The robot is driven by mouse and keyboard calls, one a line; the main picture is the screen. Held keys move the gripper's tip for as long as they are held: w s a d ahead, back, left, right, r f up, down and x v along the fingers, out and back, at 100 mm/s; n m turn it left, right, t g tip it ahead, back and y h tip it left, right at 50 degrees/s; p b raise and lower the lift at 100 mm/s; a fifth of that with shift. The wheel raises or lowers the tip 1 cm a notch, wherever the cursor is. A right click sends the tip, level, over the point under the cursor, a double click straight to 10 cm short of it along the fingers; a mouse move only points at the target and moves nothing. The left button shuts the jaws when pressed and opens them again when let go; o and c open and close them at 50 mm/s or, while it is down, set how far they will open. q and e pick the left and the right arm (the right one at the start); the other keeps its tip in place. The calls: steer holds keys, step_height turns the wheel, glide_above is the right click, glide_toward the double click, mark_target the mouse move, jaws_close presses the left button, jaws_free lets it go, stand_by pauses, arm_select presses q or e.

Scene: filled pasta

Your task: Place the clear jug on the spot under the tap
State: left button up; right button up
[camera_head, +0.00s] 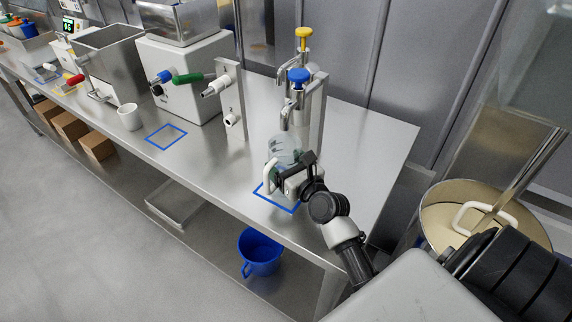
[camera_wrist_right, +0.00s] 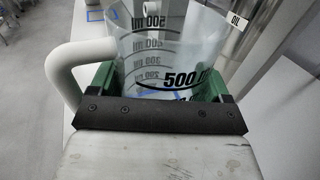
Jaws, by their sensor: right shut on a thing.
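The clear jug (camera_head: 285,148) is at the front right of the steel counter, near the tap (camera_head: 289,112) with the blue knob. In the right wrist view the jug (camera_wrist_right: 165,55) shows black 500 ml markings and a white handle on the left. My right gripper (camera_head: 287,174) is shut on the jug, its green fingers on either side of it. A blue square outline (camera_head: 291,209) marks the spot on the counter, partly hidden by jug and gripper. I cannot tell whether the jug's base touches the counter. My left gripper is not in view.
A second tap with a yellow knob (camera_head: 303,36) stands behind the blue one. Left are a white mug (camera_head: 129,117), another blue square (camera_head: 166,136) and a white machine (camera_head: 190,78). A blue bucket (camera_head: 260,252) is below the counter. The counter right of the taps is clear.

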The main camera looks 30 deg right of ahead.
steer(key=shift+f, duration=0.15)
steer(key=o, duration=0.9)
steer(key=shift+f, duration=0.1)
steer(key=shift+s, duration=0.1)
steer(key=s+b, duration=0.1)
steer(key=s, duration=0.9)
steer(key=shift+s+b, duration=0.3)
steer(key=shift+b, duration=0.1)
steer(key=shift+s, duration=0.65)
